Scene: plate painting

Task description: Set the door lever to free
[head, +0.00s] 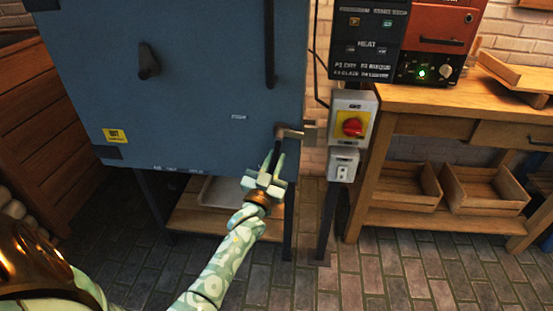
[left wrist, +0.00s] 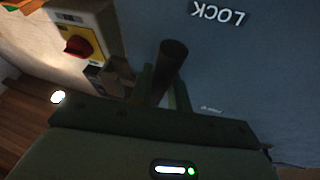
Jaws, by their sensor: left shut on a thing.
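The door lever (head: 277,150) is on the lower right of the blue cabinet door (head: 200,75). Its dark handle hangs down from a pivot, leaning slightly left at the bottom, and a metal latch piece (head: 293,133) reaches right toward a bracket on the frame. My left gripper (head: 267,174) is shut on the lower part of the handle. In the left wrist view the dark lever (left wrist: 170,65) stands between the fingers, and a label LOCK (left wrist: 222,15) shows upside down on the door. A second small label is too small to read. My right gripper is not in view.
A switch box with a red knob (head: 352,127) and a smaller switch box (head: 343,165) stand close right of the lever. A black control panel (head: 365,45) is above. A wooden bench (head: 450,100) with trays is at right. The brick floor (head: 400,270) in front is open.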

